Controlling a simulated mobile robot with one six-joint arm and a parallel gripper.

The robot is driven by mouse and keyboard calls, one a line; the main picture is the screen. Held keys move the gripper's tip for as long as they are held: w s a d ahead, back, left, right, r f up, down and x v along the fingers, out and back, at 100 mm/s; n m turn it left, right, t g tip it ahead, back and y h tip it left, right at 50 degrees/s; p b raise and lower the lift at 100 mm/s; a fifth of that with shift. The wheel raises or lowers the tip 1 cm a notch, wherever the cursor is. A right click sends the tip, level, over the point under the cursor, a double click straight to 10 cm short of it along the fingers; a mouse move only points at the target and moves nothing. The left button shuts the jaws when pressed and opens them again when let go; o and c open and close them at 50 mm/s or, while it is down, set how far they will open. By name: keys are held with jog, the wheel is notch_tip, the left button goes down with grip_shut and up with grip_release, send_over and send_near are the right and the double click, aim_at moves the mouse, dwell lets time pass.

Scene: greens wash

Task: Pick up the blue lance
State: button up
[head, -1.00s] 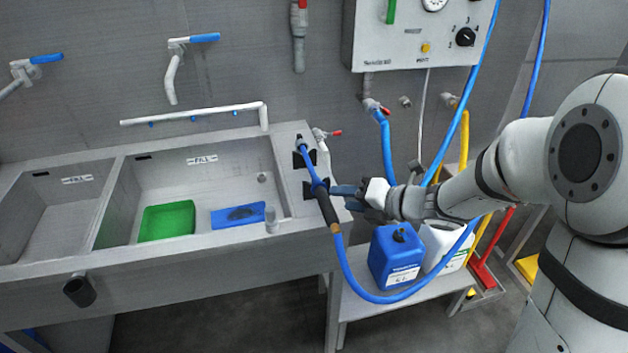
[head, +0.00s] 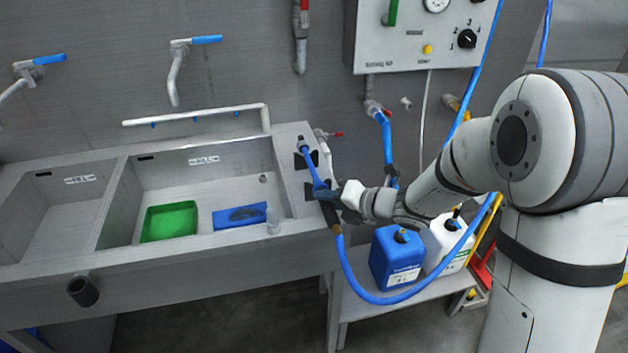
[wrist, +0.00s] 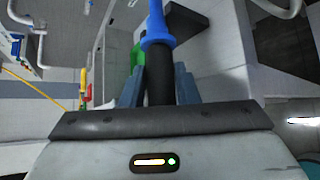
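The blue lance (head: 312,168) has a blue front part and a black grip, with a blue hose (head: 352,278) hanging from its lower end. In the head view it lies along the right ledge of the sink, over dark pads. My gripper (head: 332,193) reaches it from the right at the black grip. In the wrist view, the black grip (wrist: 160,82) passes between the two fingers, which sit close against both sides, so my gripper appears shut on it. I cannot tell whether the lance is clear of the pads.
The sink (head: 60,262) holds a green tray (head: 169,221) and a blue tray (head: 239,216). A blue canister (head: 397,262) and a white canister (head: 447,238) stand on a low shelf below my arm. A control box (head: 415,38) hangs on the wall behind.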

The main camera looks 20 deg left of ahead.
jog(key=shift+c, duration=1.1)
jog(key=shift+r, duration=0.15)
